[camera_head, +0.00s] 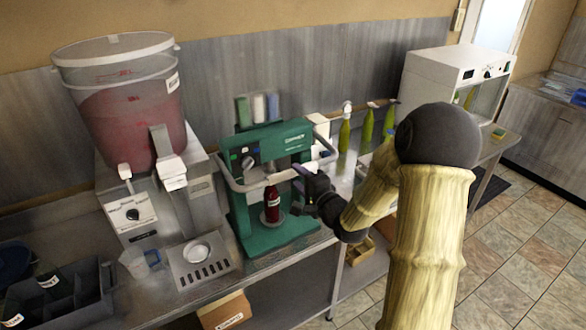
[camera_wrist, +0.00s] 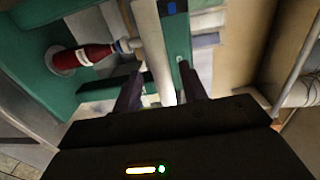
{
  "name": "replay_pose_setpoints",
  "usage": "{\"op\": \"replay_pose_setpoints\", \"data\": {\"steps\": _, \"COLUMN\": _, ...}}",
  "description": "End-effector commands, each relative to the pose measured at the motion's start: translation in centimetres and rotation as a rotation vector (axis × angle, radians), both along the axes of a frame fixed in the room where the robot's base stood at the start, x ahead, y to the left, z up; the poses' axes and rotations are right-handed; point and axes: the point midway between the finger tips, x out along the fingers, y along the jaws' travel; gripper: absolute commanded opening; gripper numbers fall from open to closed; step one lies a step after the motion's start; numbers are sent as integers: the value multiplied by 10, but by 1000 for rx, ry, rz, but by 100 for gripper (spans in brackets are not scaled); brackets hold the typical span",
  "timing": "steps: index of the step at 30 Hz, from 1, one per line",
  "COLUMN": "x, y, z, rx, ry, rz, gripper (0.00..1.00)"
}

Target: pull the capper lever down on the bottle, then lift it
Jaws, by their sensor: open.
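The green capper (camera_head: 247,212) stands on the metal bench in the head view, with a grey bar lever (camera_head: 240,186) running across its front, roughly level. A dark red bottle (camera_head: 272,206) with a white label stands upright on the capper's base, under its head. The bottle (camera_wrist: 88,56) appears sideways in the wrist view. My gripper (camera_head: 303,188) is open at the capper's right front, close to the lever. In the wrist view a pale bar shows beyond and between my fingers (camera_wrist: 162,88); I cannot tell whether they touch it.
A large bucket of red liquid (camera_head: 130,115) sits on a filler machine left of the capper. Several green bottles (camera_head: 344,135) stand to the right, before a white cabinet (camera_head: 430,80). A black divided crate (camera_head: 60,300) is at the lower left.

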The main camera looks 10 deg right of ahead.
Motion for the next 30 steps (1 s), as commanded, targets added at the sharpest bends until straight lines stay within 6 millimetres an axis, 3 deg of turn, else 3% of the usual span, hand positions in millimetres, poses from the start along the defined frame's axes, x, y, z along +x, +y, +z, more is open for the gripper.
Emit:
{"op": "replay_pose_setpoints", "data": {"steps": 6, "x": 29, "y": 10, "z": -1, "rx": 1, "ry": 1, "rz": 1, "gripper": 42}}
{"op": "replay_pose_setpoints", "data": {"steps": 17, "x": 36, "y": 12, "z": -3, "rx": 0, "ry": 1, "rz": 1, "gripper": 42}}
{"op": "replay_pose_setpoints", "data": {"steps": 24, "x": 36, "y": 12, "z": -3, "rx": 0, "ry": 1, "rz": 1, "gripper": 0}}
{"op": "replay_pose_setpoints", "data": {"steps": 30, "x": 36, "y": 12, "z": -3, "rx": -1, "ry": 3, "rz": 1, "gripper": 0}}
